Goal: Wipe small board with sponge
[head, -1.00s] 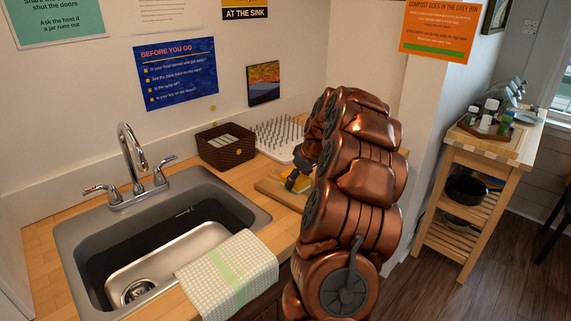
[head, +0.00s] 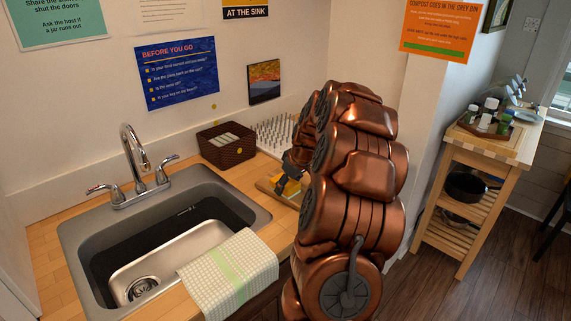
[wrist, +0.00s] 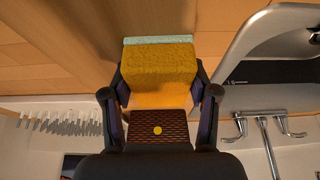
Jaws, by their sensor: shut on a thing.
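A small wooden board (head: 264,185) lies on the counter to the right of the sink, partly hidden by my arm. My gripper (head: 286,182) is over the board. In the wrist view my gripper (wrist: 160,88) is shut on a yellow sponge (wrist: 160,63) with a pale blue-green layer along its far side. A bit of the sponge's yellow shows below my gripper in the head view. The sponge is at or just above the board; I cannot tell whether they touch.
The sink (head: 160,240) with its faucet (head: 135,160) is to the left. A checked towel (head: 228,272) hangs over the counter's front edge. A dark woven basket (head: 226,146) and a white spiked drying rack (head: 274,136) stand behind the board. A wooden cart (head: 480,190) is at the right.

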